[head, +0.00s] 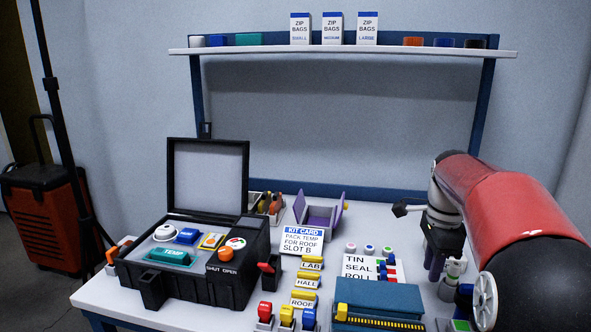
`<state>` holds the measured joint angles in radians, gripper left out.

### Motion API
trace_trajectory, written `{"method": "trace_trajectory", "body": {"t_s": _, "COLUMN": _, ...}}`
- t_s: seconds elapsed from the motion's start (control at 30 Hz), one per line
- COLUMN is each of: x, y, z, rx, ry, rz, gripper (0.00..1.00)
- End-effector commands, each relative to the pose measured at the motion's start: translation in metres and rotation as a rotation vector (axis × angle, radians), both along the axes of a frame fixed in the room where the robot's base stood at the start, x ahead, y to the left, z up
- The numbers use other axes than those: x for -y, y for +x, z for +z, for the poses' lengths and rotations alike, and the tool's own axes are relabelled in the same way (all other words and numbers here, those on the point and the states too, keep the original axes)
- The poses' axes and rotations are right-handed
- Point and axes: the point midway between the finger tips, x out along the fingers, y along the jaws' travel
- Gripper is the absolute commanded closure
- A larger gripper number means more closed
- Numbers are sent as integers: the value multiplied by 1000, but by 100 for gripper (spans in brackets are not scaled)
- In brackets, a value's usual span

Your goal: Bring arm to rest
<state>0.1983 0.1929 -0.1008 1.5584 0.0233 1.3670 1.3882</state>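My red arm comes in from the right side of the head view and bends down at the wrist. My gripper (436,266) points downward over the right part of the white table (190,318). It is beside the tin seal roll card (368,267), to its right. The fingertips are small and partly hidden among items there, so I cannot tell whether they are open or shut or touch anything.
An open black case (225,293) holds a teal TEMP block (170,256) and other parts. A kit card (303,240), purple box (318,212), label blocks and a teal box (378,296) crowd the table. A shelf (400,50) spans the back.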

Motion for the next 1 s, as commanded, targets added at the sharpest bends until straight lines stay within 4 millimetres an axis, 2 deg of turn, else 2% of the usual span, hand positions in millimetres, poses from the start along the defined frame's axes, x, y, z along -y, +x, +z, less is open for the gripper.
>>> {"method": "trace_trajectory", "body": {"t_s": 0.27, "x": -22, "y": -27, "z": 11, "rx": 56, "ry": -16, "rz": 199, "gripper": 76}}
{"method": "trace_trajectory", "body": {"t_s": 0.47, "x": -45, "y": -59, "z": 19, "rx": 119, "ry": -46, "rz": 435, "gripper": 76}}
{"method": "trace_trajectory", "body": {"t_s": 0.57, "x": -60, "y": -82, "z": 20, "rx": 160, "ry": -74, "rz": 595, "gripper": 76}}
{"method": "trace_trajectory", "body": {"t_s": 0.67, "x": -79, "y": -114, "z": 18, "rx": 213, "ry": -123, "rz": 810, "gripper": 76}}
{"method": "trace_trajectory", "body": {"t_s": 0.8, "x": -104, "y": -164, "z": 4, "rx": 283, "ry": -226, "rz": 1153, "gripper": 76}}
{"method": "trace_trajectory", "body": {"t_s": 0.9, "x": -116, "y": -192, "z": -10, "rx": 316, "ry": -303, "rz": 1359, "gripper": 76}}
{"method": "trace_trajectory", "body": {"t_s": 1.0, "x": -123, "y": -211, "z": -23, "rx": 335, "ry": -368, "rz": 1511, "gripper": 76}}
